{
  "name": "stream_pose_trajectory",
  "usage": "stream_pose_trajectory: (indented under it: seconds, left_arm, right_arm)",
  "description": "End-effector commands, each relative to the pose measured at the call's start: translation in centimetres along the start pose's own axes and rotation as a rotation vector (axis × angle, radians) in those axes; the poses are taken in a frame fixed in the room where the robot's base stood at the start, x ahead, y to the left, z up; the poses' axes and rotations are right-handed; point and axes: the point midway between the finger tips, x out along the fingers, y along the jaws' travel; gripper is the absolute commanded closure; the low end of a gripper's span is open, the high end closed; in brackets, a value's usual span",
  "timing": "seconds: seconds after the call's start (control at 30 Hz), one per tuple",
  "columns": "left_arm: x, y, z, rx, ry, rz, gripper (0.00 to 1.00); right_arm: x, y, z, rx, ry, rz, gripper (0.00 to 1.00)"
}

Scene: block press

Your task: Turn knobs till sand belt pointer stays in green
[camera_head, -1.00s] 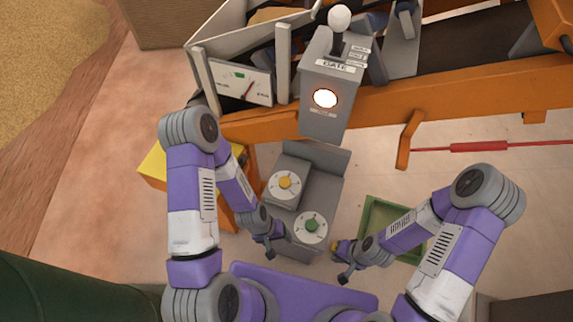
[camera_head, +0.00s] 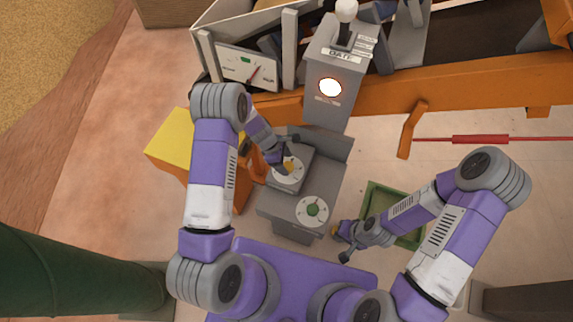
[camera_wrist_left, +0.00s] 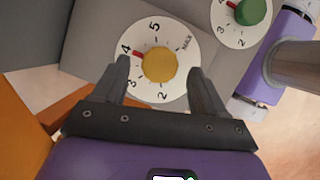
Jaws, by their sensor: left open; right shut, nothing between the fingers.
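The gauge (camera_head: 247,68) is a white panel with a green zone at its top. Its red pointer leans right of the green. The yellow knob (camera_wrist_left: 160,64) sits on a white dial, its red mark at 4. In the head view the yellow knob (camera_head: 288,167) is partly covered by my left gripper (camera_head: 284,160). In the left wrist view my open left gripper (camera_wrist_left: 159,76) has a finger on each side of the yellow knob, with gaps. The green knob (camera_head: 313,210) also shows in the left wrist view (camera_wrist_left: 252,11), its mark near 4. My right gripper (camera_head: 338,240) is shut and empty, right of the green knob.
A grey gate box (camera_head: 333,100) with a lit lamp and a white-topped lever stands behind the knobs. An orange beam (camera_head: 460,95) runs along the back. A green tray (camera_head: 372,205) lies on the floor at right. A yellow box (camera_head: 180,140) stands left.

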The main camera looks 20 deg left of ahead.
Motion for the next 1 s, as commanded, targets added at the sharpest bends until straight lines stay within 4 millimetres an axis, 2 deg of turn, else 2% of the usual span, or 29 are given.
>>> stream_pose_trajectory:
  seconds: [0.03,0.2,0.47,0.57,0.83,1.0]
  left_arm:
    - [0.8,0.0,-0.1,0.0,0.001,-0.001,0.28]
    - [1.9,0.0,-0.1,0.001,0.002,0.001,0.28]
    - [2.0,0.0,0.0,0.002,0.001,0.001,0.28]
    - [2.0,0.0,0.0,0.002,0.001,0.001,0.4]
    - [2.0,0.0,0.0,0.002,0.002,0.002,0.82]
    - [2.0,0.1,-0.1,0.009,0.002,-0.001,0.82]
  right_arm:
    - [0.3,0.1,0.0,0.0,0.0,0.0,1.0]
    - [0.5,0.2,0.0,0.0,0.0,0.0,1.0]
    - [0.5,0.2,0.0,0.0,0.0,0.0,1.0]
    - [0.5,0.2,0.0,0.0,0.0,0.0,1.0]
    - [0.5,0.2,0.0,0.0,0.0,0.0,1.0]
    - [0.5,0.2,0.0,0.0,0.0,0.0,1.0]
